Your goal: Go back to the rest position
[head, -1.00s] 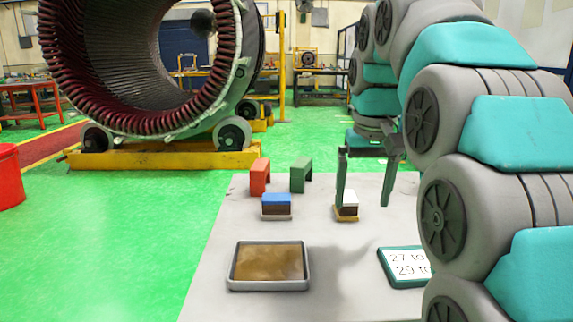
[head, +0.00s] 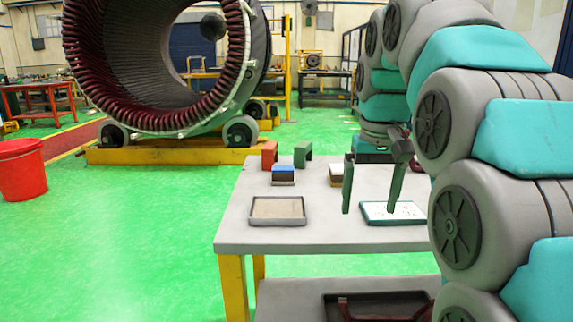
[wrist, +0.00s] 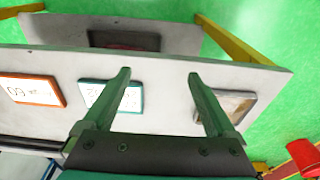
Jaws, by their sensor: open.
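My gripper (head: 368,211) is open and empty, its two dark green fingers apart and pointing down. In the wrist view my gripper (wrist: 158,75) also shows open, with only bare table top between the fingers. The left finger overlaps the teal-framed card (wrist: 96,93) and the right finger overlaps the tray (wrist: 240,105). Its height above the table is hard to tell.
On the table stand a red block (head: 269,156), a green block (head: 302,155), a blue-topped block (head: 283,173) and a white-topped block (head: 336,174), partly hidden. An orange-framed card (wrist: 30,90) lies nearby. A red bucket (head: 22,170) and the large stator (head: 160,70) stand left. Green floor is free.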

